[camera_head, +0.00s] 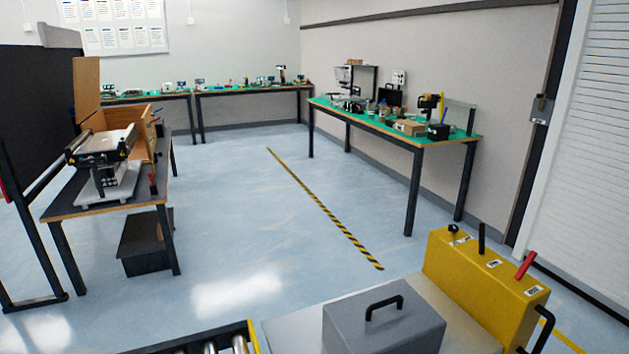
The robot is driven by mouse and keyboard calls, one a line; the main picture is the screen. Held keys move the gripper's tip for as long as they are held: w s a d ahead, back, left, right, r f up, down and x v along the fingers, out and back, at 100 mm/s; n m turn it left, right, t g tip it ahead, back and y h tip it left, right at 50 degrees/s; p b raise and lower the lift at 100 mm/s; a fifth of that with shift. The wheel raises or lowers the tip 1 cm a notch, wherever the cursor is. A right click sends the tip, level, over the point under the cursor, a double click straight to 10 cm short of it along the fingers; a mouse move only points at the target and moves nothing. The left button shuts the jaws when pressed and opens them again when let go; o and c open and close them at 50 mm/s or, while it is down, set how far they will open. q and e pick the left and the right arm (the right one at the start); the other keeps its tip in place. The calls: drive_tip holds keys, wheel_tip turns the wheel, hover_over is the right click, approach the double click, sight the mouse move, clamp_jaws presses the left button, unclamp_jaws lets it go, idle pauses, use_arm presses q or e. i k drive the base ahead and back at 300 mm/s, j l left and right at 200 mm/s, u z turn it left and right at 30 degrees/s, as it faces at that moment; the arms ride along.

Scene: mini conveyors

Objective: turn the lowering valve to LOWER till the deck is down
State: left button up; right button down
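A yellow box (482,283) stands at the lower right. On its top are a black knob (453,229), an upright black lever (482,239) and a tilted red lever (525,265), each by a small label too small to read. I cannot tell which of them is the lowering valve. A light grey flat surface (283,334) lies beside the box and may be the deck; its height is unclear. A grey case (385,330) with a black handle rests on it. Neither of my grippers is in view.
A roller conveyor end (225,345) shows at the bottom edge, left of the grey surface. A dark bench (90,202) with a small machine (100,150) stands at left. Green-topped benches (410,140) line the far walls. The middle floor (225,220) is clear.

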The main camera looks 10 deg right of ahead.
sight(453, 228)
drive_tip(key=z, duration=1.45)
drive_tip(key=i+l+u, duration=0.2)
drive_tip(key=i+l, duration=1.05)
